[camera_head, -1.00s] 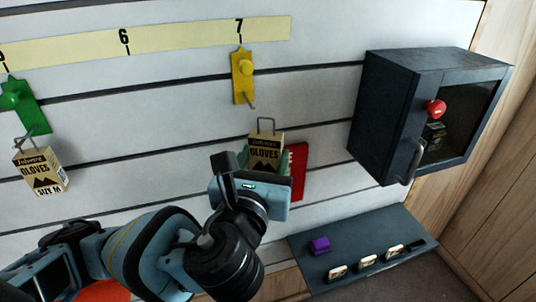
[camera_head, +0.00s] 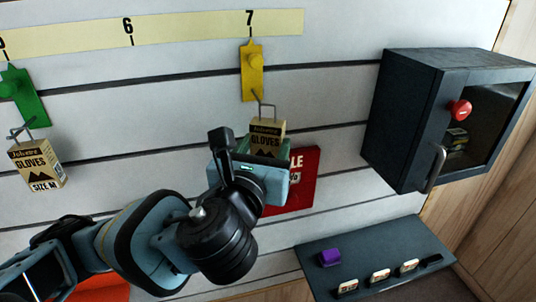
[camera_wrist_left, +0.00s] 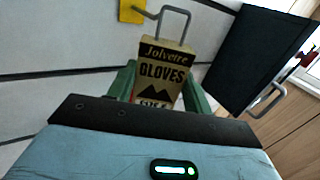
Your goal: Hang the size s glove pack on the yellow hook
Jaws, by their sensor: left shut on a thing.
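My left gripper (camera_head: 262,152) is shut on a tan glove pack (camera_head: 266,132) with a wire hanger loop on top. In the left wrist view the glove pack (camera_wrist_left: 162,70) stands upright between the green fingers, its size line partly hidden by the gripper. The yellow hook (camera_head: 252,70) is on the slatted wall under the number 7. The pack's loop is just below the hook's peg in the head view; I cannot tell whether they touch. The yellow hook (camera_wrist_left: 132,10) also shows at the top of the left wrist view. My right gripper is not in view.
A size M glove pack (camera_head: 37,165) hangs on a green hook (camera_head: 22,95) at left. A dark cabinet (camera_head: 410,120) with a red knob stands at right. A red sign (camera_head: 300,180) is behind my gripper. A dark shelf (camera_head: 340,262) holds small items.

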